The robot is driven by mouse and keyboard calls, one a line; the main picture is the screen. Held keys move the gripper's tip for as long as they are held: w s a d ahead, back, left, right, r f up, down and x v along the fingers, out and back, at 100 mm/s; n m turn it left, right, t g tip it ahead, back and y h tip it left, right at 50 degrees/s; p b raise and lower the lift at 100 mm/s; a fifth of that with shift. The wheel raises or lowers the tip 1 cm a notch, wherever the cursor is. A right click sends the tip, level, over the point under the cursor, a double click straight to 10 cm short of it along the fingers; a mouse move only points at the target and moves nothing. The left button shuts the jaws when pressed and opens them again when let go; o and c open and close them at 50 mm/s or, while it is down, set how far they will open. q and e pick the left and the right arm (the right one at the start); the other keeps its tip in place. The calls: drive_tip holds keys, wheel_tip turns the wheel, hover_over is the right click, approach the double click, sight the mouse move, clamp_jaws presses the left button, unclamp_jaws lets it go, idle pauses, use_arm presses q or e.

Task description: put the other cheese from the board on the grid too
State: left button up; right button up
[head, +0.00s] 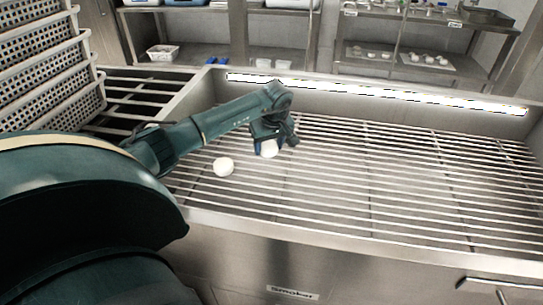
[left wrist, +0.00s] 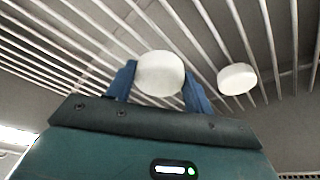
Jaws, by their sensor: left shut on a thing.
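My left gripper (head: 269,146) is over the grid with its fingers shut around a white round cheese (head: 268,149). In the left wrist view the held cheese (left wrist: 160,73) sits between the two blue fingers (left wrist: 158,82). I cannot tell whether it touches the bars. Another white round cheese (head: 223,167) lies on the metal grid (head: 400,190), to the left and nearer in the head view; it also shows in the left wrist view (left wrist: 237,79), right of the gripper and apart from it. My right gripper is not in view.
Perforated baskets (head: 45,60) are stacked at the left. The grid's right side is free, and a raised metal wall with a light strip (head: 370,92) runs along its back. Shelves with trays (head: 400,57) stand behind.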

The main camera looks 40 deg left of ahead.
sight(269, 155)
use_arm(q)
drive_tip(key=shift+f, duration=1.8)
drive_tip(key=shift+f, duration=0.1)
drive_tip(key=o, duration=1)
drive_tip(key=v, duration=1.2)
